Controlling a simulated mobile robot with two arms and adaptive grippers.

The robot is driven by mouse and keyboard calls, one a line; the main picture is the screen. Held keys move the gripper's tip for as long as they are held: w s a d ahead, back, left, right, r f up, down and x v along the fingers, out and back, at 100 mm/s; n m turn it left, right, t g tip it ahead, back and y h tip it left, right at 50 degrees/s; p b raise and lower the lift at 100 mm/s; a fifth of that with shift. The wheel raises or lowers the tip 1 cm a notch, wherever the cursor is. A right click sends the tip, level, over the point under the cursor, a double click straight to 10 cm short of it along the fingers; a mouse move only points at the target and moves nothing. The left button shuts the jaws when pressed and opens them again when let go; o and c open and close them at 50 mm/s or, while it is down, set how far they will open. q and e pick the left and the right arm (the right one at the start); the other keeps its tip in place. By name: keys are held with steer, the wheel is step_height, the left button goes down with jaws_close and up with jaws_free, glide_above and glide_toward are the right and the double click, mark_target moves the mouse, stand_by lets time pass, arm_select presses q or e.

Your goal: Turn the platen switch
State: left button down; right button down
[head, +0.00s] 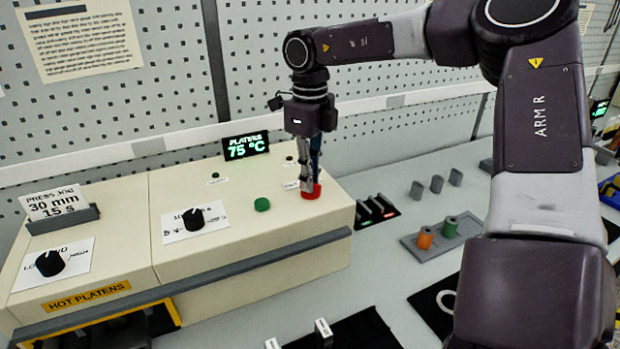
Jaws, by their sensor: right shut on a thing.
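The press console (250,215) has a cream top with a black knob (194,218) on a white dial plate and a second black knob (49,263) at the far left. A green button (262,204) sits right of the first knob. My right gripper (311,187) points down at the console's right end, its fingers closed at a red round control (312,194). The fingers hide most of this control, and its label is unreadable. I cannot tell which control is the platen switch. My left gripper is not in view.
A display (246,146) reads "PLATENS 75 °C". A grey tray (425,252) with orange and green spools stands on the bench to the right. A grey bar runs along the console's front edge.

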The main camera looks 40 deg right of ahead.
stand_by(0.4)
steer(key=c, duration=2)
jaws_free()
steer(key=shift+c, duration=0.2)
step_height(320, 180, up, 12)
